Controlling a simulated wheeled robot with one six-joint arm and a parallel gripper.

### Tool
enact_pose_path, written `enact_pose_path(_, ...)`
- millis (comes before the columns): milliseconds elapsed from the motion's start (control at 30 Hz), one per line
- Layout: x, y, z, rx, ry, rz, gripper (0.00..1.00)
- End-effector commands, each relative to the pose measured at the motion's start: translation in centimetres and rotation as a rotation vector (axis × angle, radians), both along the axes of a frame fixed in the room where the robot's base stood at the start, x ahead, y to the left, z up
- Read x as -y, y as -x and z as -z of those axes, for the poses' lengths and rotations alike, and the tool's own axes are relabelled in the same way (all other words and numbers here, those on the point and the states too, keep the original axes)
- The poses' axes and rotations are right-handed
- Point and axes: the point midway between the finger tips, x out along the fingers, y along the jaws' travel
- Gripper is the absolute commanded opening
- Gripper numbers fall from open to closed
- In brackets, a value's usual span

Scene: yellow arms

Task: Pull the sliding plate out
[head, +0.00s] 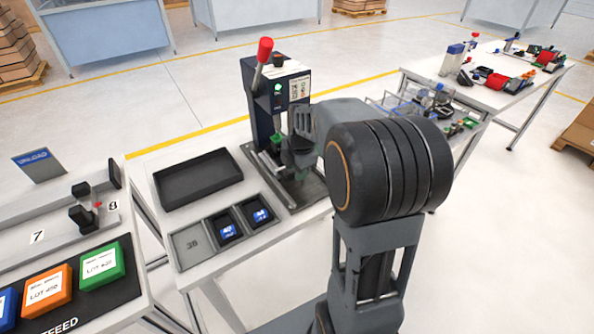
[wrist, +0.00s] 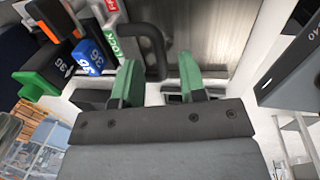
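The sliding plate seems to be the grey metal surface (wrist: 205,35) ahead of my fingers in the wrist view; its edges are hard to make out. A dark looped handle (wrist: 158,62) stands by it, its lower end seen between my fingertips, with no clear contact. In the head view, the press (head: 262,95) with a red-knobbed lever stands on a dark base (head: 305,192). My gripper (wrist: 160,78) has two green fingers, spread apart with nothing visibly held. In the head view my arm hides most of the gripper and the press's right side.
In the head view, a black tray (head: 198,182) and a row of shallow bins (head: 188,242) lie left of the press. The wrist view shows blue, green and orange-marked blocks (wrist: 92,56) at upper left. Another table (head: 510,98) stands at far right.

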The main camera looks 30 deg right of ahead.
Motion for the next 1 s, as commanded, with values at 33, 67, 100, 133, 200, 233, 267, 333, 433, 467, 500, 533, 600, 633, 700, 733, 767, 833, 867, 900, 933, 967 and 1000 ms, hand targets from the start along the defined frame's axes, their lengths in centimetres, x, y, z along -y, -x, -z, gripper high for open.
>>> enact_pose_path(33, -0.03, -0.05, 0.44, -0.002, -0.001, 0.0, 0.38)
enact_pose_path(67, -0.03, -0.09, 0.59, -0.001, -0.001, 0.0, 0.38)
enact_pose_path(100, -0.04, -0.13, 0.77, 0.0, 0.0, 0.0, 0.38)
enact_pose_path(133, -0.04, -0.15, 0.87, 0.0, 0.0, 0.0, 0.38)
enact_pose_path(200, -0.04, -0.16, 1.02, 0.0, 0.0, 0.0, 0.38)
enact_pose_path(233, -0.04, -0.17, 1.05, 0.0, 0.0, 0.0, 0.38)
enact_pose_path(267, -0.04, -0.17, 1.07, 0.0, 0.0, 0.0, 0.38)
enact_pose_path(333, -0.05, -0.17, 1.09, 0.0, 0.0, 0.0, 0.38)
enact_pose_path(433, -0.04, -0.17, 1.08, 0.0, 0.0, 0.0, 0.38)
enact_pose_path(467, -0.04, -0.17, 1.08, 0.0, 0.0, 0.0, 0.38)
enact_pose_path(500, -0.04, -0.17, 1.07, 0.0, 0.0, 0.0, 0.36)
enact_pose_path(533, -0.04, -0.17, 1.07, 0.0, 0.0, 0.0, 0.33)
enact_pose_path(600, -0.03, -0.17, 1.07, 0.0, 0.0, 0.0, 0.27)
enact_pose_path(633, -0.03, -0.17, 1.06, 0.0, 0.0, 0.0, 0.24)
enact_pose_path(700, -0.03, -0.17, 1.06, 0.0, 0.0, 0.0, 0.17)
enact_pose_path(733, -0.03, -0.17, 1.06, 0.0, 0.0, 0.0, 0.14)
enact_pose_path(767, -0.03, -0.17, 1.06, 0.0, 0.0, 0.0, 0.11)
enact_pose_path(833, -0.03, -0.17, 1.05, 0.0, 0.0, 0.0, 0.05)
enact_pose_path(867, -0.03, -0.17, 1.05, 0.0, 0.0, 0.0, 0.02)
enact_pose_path(900, -0.03, -0.17, 1.05, 0.0, 0.0, 0.0, 0.0)
enact_pose_path(933, -0.03, -0.17, 1.05, 0.0, 0.0, 0.0, 0.0)
enact_pose_path(967, -0.03, -0.18, 1.04, 0.0, 0.0, 0.0, 0.0)
enact_pose_path(1000, -0.02, -0.17, 1.05, 0.0, 0.0, 0.0, 0.0)
